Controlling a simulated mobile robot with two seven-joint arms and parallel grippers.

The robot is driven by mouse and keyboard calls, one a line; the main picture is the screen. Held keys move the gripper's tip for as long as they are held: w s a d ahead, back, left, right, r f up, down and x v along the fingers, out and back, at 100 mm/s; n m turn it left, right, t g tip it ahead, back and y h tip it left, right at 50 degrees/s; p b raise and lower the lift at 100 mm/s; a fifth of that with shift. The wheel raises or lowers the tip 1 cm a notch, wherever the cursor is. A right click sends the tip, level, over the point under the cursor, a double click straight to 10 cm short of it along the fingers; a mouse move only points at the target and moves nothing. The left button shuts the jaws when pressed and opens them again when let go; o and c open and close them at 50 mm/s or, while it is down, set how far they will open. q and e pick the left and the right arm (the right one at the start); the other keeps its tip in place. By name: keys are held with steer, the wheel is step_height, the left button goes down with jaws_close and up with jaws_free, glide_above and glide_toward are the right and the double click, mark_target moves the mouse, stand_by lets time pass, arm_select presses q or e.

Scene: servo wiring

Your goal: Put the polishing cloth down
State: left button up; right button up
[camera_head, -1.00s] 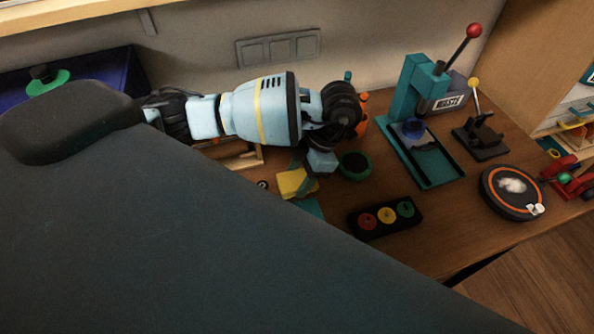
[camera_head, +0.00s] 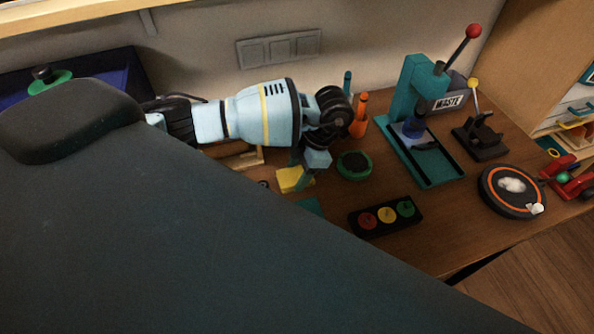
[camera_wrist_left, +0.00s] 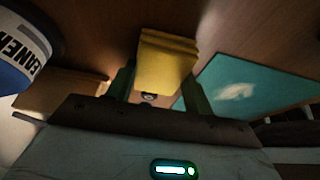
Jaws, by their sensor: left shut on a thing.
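The polishing cloth (camera_head: 289,180) is a folded yellow pad. It also shows in the left wrist view (camera_wrist_left: 166,62), between the fingers of my left gripper (camera_wrist_left: 160,92). I cannot tell whether the cloth touches the bench. A teal mat (camera_wrist_left: 255,85) lies just right of the cloth in the left wrist view; a corner of it (camera_head: 310,206) shows in the head view. My right gripper is not in view.
A green-rimmed round dish (camera_head: 354,165) and a black box with red, yellow and green buttons (camera_head: 386,216) stand right of the gripper. Orange bottles (camera_head: 359,118), a teal press (camera_head: 420,130) and a round dark pad (camera_head: 512,190) stand farther right. A labelled can (camera_wrist_left: 25,50) is close at left in the wrist view.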

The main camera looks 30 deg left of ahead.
arm_select(q)
steer(key=shift+f, duration=0.2)
steer(key=o, duration=0.9)
steer(key=shift+o, duration=0.2)
steer(key=shift+r, duration=0.15)
steer(key=v, duration=1.2)
